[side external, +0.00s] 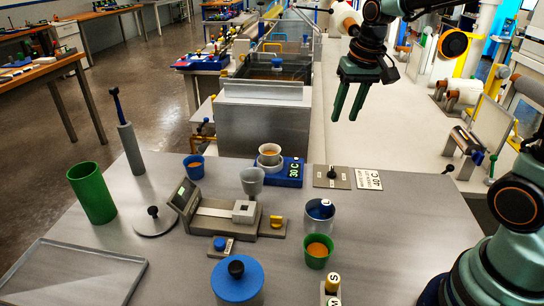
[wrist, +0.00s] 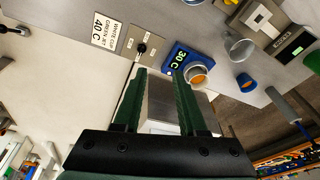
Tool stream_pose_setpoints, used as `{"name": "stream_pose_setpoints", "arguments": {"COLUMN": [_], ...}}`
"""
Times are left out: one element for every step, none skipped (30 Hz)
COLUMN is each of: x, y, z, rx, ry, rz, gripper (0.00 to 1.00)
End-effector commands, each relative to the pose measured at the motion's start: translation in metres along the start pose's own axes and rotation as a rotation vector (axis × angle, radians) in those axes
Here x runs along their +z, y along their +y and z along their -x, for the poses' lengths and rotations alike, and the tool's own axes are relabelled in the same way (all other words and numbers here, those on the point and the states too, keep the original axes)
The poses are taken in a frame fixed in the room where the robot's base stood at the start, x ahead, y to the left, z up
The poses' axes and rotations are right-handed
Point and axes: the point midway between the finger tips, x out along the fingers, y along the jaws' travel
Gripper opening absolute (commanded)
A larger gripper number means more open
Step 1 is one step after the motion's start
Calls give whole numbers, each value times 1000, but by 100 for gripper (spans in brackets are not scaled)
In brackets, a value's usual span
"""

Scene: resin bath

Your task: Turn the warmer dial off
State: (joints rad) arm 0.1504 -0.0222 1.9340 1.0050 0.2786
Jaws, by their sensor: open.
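The warmer dial (side external: 332,173) is a small black knob on a grey plate at the table's back edge. It also shows in the wrist view (wrist: 141,47), just beyond my left fingertip. Its small markings are too blurred to read, so I cannot tell its setting. The blue warmer (side external: 290,178) left of it displays 30 C and bears a pale cup (side external: 269,155) with orange contents, seen also in the wrist view (wrist: 196,76). My gripper (side external: 346,118) hangs above and behind the dial, fingers down, open and empty, apart from everything.
A white card (side external: 368,179) reading 40 C lies right of the dial. A clear cup (side external: 251,181), a blue cup (side external: 194,167) and a scale-like device (side external: 222,215) stand left. A clear container (side external: 319,217) and green cup (side external: 318,251) stand in front. Bare table lies front right of the dial.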

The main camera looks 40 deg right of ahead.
Motion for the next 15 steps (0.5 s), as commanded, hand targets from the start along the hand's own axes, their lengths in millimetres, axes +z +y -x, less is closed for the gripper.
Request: {"name": "stream_pose_setpoints", "arguments": {"x": [-10, -16, -24, -29, -34, -41, -45, -49, -54, -56, -59, -62, -63, -65, -66], "y": [4, 6, 9, 12, 14, 18, 20, 23, 27, 29, 32, 35, 37, 38, 40], "z": [-12, -19, -27, -34, -42, -51, -59, -66, -75, -82, -88, -95, -100, -104, -109], "rx": [12, 19, 27, 33, 39, 48, 54, 60, 67, 73, 78, 84, 87, 90, 94], "ry": [-30, -44, -61, -74, -88, -106, -119, -130, -144, -154, -164, -175, -181, -187, -193], "rz": [-41, -64, -95, -120, -143, -174, -196, -218, -244, -262, -279, -299, -313, -323, -334], "gripper": [41, 41, 41, 41, 41, 41, 41, 41, 41, 41, 41, 41, 41, 41, 41]}}
